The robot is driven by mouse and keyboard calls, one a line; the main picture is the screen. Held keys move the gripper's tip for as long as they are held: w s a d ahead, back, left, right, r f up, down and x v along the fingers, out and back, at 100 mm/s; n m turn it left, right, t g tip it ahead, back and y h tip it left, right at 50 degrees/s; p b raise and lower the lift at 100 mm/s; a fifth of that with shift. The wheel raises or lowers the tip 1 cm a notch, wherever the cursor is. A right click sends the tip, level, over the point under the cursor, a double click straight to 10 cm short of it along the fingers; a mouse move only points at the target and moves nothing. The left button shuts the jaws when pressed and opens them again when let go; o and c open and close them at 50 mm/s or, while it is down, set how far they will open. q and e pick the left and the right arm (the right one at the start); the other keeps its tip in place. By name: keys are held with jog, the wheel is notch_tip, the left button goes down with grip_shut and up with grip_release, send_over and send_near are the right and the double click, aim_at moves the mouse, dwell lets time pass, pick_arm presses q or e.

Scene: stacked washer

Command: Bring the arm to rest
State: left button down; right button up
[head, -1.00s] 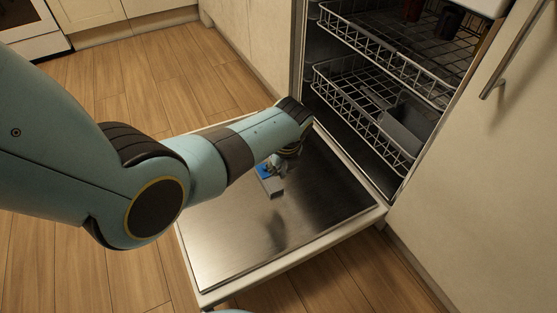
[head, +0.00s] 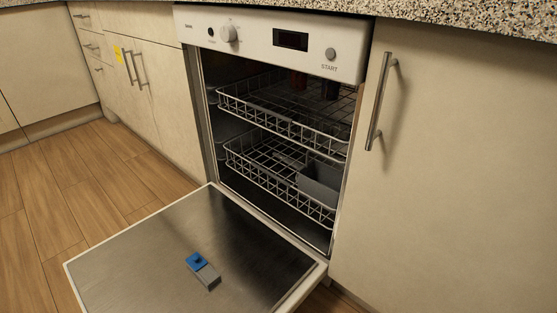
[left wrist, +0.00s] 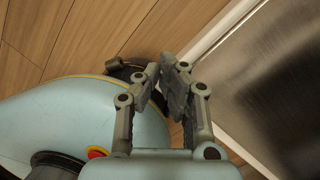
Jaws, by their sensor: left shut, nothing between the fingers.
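My left gripper (left wrist: 167,76) shows in the left wrist view. Its grey fingers are together at the tips and hold nothing. Behind it are a light blue part of my own body and the wood floor. The open dishwasher door's steel inner face (left wrist: 285,90) is to its right, apart from the fingers. In the head view neither arm nor gripper shows.
The dishwasher door (head: 140,255) is folded down. Its detergent compartment has a blue part (head: 197,262). The upper rack (head: 270,100) holds dark items, and the lower rack (head: 265,165) has a grey basket (head: 318,184). Cabinets (head: 455,170) flank it. Floor (head: 75,185) at left is clear.

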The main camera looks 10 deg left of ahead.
pick_arm(q)
notch_tip(320, 180, up, 6)
jog(key=d+n+t+h+p, duration=0.1)
jog(key=n+t, duration=0.1)
jog(key=n, duration=1.4)
jog(key=s+f+p, duration=0.1)
jog(key=s+p, duration=1.3)
jog(key=s, duration=0.1)
jog(key=shift+a+f+p, duration=0.25)
jog(key=shift+a+p, duration=0.05)
jog(key=shift+p, duration=0.1)
pick_arm(e)
jog(key=s+d+f, duration=0.1)
jog(key=s, duration=1.4)
jog(key=shift+s, duration=0.2)
